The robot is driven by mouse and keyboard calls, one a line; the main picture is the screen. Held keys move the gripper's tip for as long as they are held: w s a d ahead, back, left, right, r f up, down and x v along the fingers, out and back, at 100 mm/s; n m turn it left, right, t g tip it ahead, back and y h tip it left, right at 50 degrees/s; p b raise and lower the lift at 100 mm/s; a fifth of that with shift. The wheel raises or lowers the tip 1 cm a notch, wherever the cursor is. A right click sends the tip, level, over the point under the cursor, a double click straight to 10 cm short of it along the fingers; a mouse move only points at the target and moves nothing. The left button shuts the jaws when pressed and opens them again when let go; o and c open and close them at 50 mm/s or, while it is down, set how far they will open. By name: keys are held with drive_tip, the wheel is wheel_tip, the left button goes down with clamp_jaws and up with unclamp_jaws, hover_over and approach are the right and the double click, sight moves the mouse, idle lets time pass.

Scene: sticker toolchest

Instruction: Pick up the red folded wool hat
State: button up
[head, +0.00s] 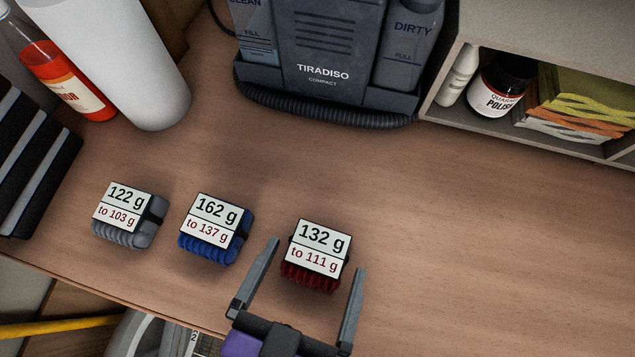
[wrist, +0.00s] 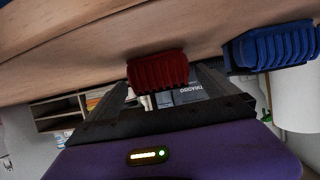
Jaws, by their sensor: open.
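The red folded wool hat (head: 309,277) lies on the wooden worktop with a white card on top reading "132 g to 111 g". It also shows in the wrist view (wrist: 158,72), ribbed and dark red. My gripper (head: 313,262) is open, its two fingers on either side of the hat, with the hat between or just beyond the tips. In the wrist view my gripper (wrist: 160,85) shows its fingers left and right of the hat. I cannot tell whether either finger touches it.
A blue folded hat (head: 210,245) and a grey one (head: 125,232), each with a weight card, sit to the left. A dark TIRADISO machine (head: 330,75) stands behind, beside an open shelf (head: 545,140). The worktop (head: 480,260) to the right is clear.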

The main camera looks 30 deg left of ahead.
sight(311, 270)
drive_tip(key=shift+x, duration=1.6)
drive_tip(key=c, duration=1.6)
